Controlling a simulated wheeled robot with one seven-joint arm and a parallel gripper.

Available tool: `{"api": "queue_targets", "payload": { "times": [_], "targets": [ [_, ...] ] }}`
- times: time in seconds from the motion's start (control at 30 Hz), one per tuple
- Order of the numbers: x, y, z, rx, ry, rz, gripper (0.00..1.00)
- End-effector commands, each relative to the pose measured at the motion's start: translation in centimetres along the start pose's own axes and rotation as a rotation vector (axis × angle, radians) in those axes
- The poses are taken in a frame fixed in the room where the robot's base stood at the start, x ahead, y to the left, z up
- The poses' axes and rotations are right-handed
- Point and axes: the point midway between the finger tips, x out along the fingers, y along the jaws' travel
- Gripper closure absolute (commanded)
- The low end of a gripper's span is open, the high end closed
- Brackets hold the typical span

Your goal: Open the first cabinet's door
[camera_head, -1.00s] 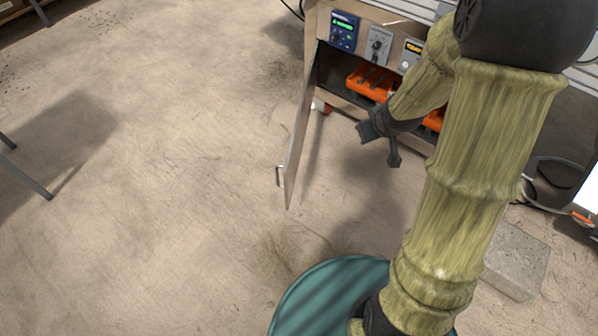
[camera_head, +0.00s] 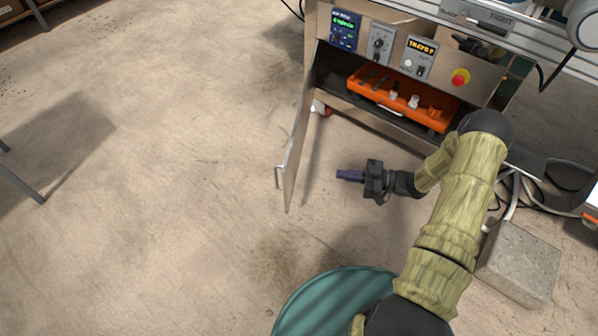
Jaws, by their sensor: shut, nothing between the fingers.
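The cabinet door (camera_head: 298,145) stands swung wide open on the left side of the tray seeder's front. It is seen nearly edge-on, with a small handle (camera_head: 278,177) on its outer face. The open cabinet (camera_head: 340,75) shows an orange tray (camera_head: 440,122) with several small parts inside. My gripper (camera_head: 341,175) is to the right of the door, on its inner side, in front of the opening. It is shut and empty, pointing left toward the door, and appears apart from it.
A control panel (camera_head: 395,48) with displays and a red button (camera_head: 460,77) runs above the opening. A grey block (camera_head: 520,262) and cables (camera_head: 515,190) lie on the floor at right. Table legs (camera_head: 22,178) stand at far left. The floor left of the door is clear.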

Motion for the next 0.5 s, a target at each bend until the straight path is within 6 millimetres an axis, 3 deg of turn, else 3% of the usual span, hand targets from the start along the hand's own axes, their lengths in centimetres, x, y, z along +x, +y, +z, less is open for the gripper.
{"api": "queue_targets", "payload": {
  "times": [0.5],
  "targets": [
    [0.55,-0.46,0.19,0.001,0.022,-0.020,1.00]
  ]
}}
